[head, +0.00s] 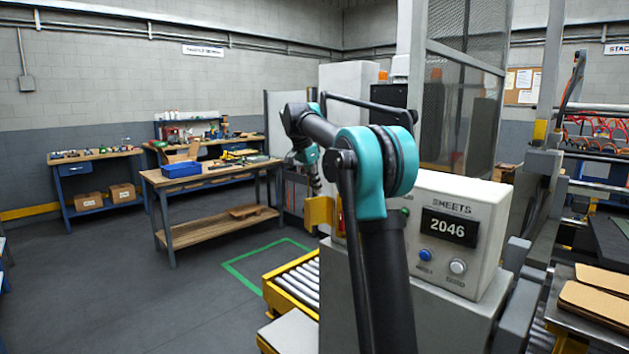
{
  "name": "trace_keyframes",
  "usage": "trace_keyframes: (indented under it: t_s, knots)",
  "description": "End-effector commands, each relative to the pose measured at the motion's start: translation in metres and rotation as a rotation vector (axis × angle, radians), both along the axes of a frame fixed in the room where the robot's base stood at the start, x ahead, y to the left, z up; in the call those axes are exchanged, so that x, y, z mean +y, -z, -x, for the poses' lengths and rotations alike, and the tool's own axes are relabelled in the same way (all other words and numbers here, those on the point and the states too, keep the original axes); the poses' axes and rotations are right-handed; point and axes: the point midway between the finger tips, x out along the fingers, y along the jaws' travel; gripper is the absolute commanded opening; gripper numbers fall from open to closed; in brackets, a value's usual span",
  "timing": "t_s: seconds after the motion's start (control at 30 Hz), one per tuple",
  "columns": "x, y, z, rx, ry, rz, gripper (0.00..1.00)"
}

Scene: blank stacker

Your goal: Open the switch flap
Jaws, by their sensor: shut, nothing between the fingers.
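A yellow plate, which looks like the switch flap (319,212), juts out at the left side of the cream control box (464,205). A bit of red shows just to its right, and my arm hides the rest of that area. I cannot tell how far the flap stands open. My gripper (315,187) points down just above the yellow plate, partly behind my own arm. It is small in view and looks shut and empty. I cannot tell whether it touches the plate.
The box front has a display reading 2046, a blue button (425,255) and a white button (457,267). A yellow-framed roller conveyor (290,285) lies below left. A workbench (160,179) stands farther left. Open floor (150,300) fills the lower left.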

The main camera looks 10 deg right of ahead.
Motion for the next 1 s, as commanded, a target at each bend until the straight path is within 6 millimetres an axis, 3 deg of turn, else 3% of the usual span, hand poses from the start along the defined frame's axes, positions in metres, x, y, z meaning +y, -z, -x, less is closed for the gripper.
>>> trace_keyframes:
  t_s: [0.23,0.5,1.0]
  knots:
    - [-0.015,0.046,-0.007,0.001,0.001,0.000,0.00]
    - [0.016,0.049,0.007,0.000,-0.002,0.001,0.00]
    - [0.021,0.050,0.011,0.001,-0.006,0.001,0.00]
